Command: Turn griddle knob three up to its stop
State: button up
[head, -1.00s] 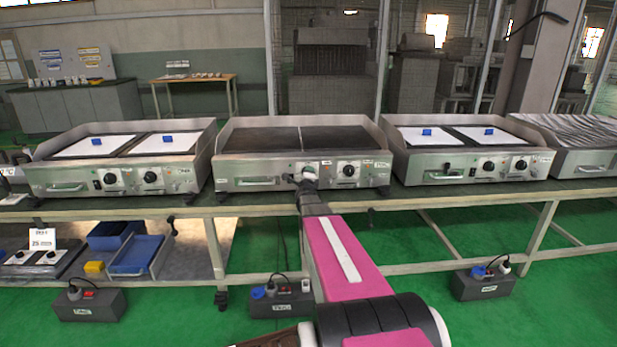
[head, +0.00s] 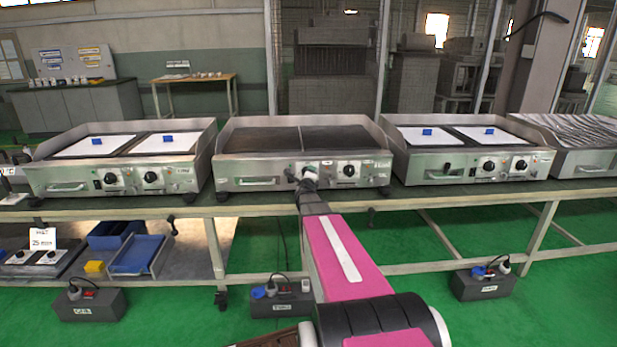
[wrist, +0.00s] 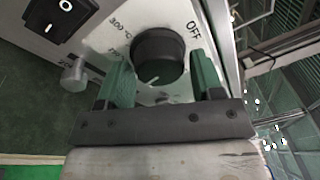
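The middle griddle (head: 236,168) stands on the long bench, with my gripper (head: 310,172) at its front panel. My gripper covers the panel's left knob in the head view. In the wrist view, that black round knob (wrist: 158,58) sits between the two green fingers of my gripper (wrist: 162,75). A narrow gap shows between the knob and the right finger; contact on the left is unclear. The knob's white mark points down and left. "OFF" is printed at its upper right and "300 °C" at its upper left. The griddle's other knob (head: 349,170) is in plain view to the right.
A black rocker switch (wrist: 65,12) and a small metal post (wrist: 74,74) are left of the knob in the wrist view. A left griddle (head: 70,176) and a right griddle (head: 470,165) flank the middle one. The bench edge (head: 450,202) runs below.

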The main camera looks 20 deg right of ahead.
jog(key=shift+o, duration=0.5)
jog(key=v, duration=1)
jog(key=shift+s, duration=0.4)
jog(key=shift+a, duration=0.15)
